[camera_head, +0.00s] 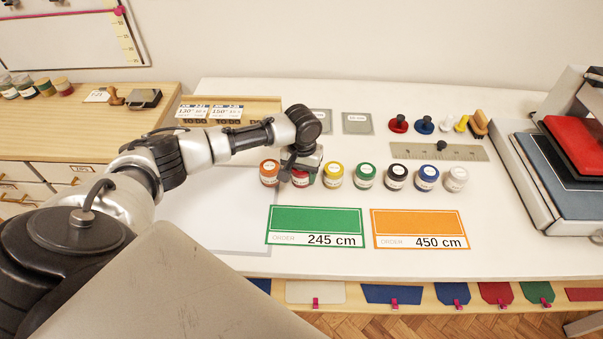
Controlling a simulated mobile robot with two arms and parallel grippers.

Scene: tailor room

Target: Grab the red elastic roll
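A row of small rolls with white labels stands on the white table (200,225). The red elastic roll (300,180) is second from the left, between the orange roll (269,174) and the yellow roll (333,176). My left gripper (297,172) reaches in from the left and points down at the red roll. It covers the roll's upper part. Its fingers are small and dark here, so I cannot tell whether they touch the roll or how far apart they are. My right gripper is not in view.
Green (365,175), black (396,177), blue (427,178) and white (456,179) rolls continue the row. A green order card (315,219) and an orange order card (419,222) lie in front. A metal ruler plate (465,152) lies behind. A heat press (540,170) stands at right.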

